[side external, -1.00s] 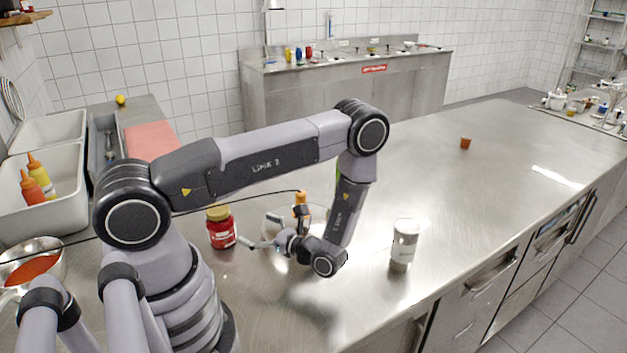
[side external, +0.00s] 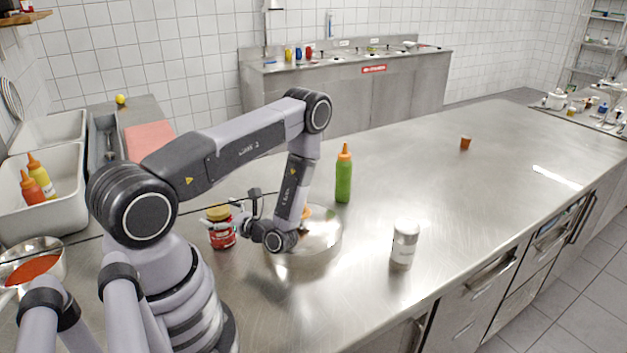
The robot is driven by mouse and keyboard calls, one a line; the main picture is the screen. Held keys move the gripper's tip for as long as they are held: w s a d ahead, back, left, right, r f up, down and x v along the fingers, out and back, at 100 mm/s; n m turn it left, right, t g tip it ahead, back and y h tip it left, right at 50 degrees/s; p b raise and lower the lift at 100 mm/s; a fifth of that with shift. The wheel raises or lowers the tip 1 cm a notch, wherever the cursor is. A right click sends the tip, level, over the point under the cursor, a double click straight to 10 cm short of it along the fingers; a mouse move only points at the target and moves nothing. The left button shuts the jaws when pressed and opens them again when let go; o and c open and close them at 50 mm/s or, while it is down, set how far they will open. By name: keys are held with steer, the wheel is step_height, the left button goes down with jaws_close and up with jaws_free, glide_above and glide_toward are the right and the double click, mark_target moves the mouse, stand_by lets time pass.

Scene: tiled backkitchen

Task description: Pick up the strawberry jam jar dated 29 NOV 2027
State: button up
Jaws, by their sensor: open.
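A red jam jar (side external: 222,238) with a yellow-gold lid stands upright on the steel counter, just right of my arm's base. Its date print is too small to read. My gripper (side external: 221,220) is open at the jar, with its fingers around or in front of the upper part, just below the lid. I cannot tell whether the fingers touch the glass. The fingers hide part of the jar.
A steel bowl (side external: 318,243) sits close to the right of my gripper, partly hidden by my arm. A green squeeze bottle (side external: 344,176) stands behind it. A grey-white canister (side external: 404,244) stands further right. The counter's right side is mostly clear.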

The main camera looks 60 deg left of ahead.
steer(key=c, duration=1.4)
steer(key=shift+o, duration=0.2)
